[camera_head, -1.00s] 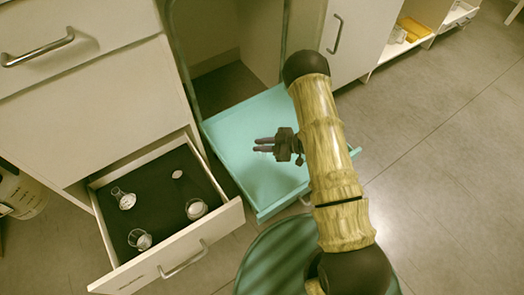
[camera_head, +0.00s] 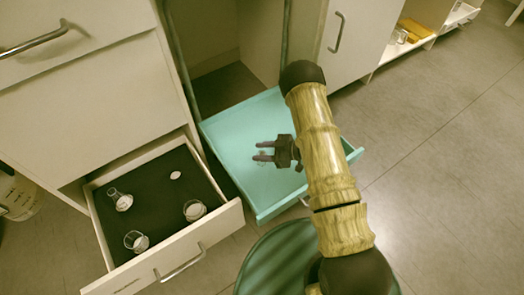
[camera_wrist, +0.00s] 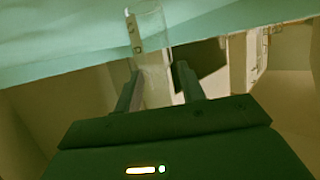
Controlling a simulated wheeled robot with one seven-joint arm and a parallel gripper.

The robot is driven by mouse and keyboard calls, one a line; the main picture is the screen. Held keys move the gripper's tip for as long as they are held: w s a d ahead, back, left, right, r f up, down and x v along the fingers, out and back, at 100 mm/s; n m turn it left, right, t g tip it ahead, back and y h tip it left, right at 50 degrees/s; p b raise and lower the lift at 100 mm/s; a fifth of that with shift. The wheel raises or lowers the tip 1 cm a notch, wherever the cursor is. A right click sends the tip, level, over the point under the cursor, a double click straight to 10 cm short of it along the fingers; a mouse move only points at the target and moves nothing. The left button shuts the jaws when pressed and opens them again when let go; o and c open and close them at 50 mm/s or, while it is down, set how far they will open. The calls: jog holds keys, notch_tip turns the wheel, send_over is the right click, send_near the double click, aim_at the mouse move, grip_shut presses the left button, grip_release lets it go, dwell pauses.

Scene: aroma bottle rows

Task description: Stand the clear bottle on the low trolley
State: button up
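The clear bottle (camera_wrist: 152,52) shows in the wrist view between the open fingers, with a small gap at the right finger. Its far end overlaps the teal surface and seems to stand on it; exact contact is hard to tell. In the head view the bottle (camera_head: 262,160) is only a faint clear shape by the fingertips.
An open drawer (camera_head: 221,220) at the left holds several small glass vessels and a white disc (camera_head: 175,175) on a dark liner. A cabinet with a handle (camera_head: 337,32) stands behind the trolley. Floor at the right is clear.

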jog(key=shift+d+r, duration=0.1)
jog(key=shift+r, duration=0.15)
jog(key=p+v, duration=0.4)
jog(key=v, duration=0.3)
jog(key=shift+d, duration=0.15)
dwell(0.3)
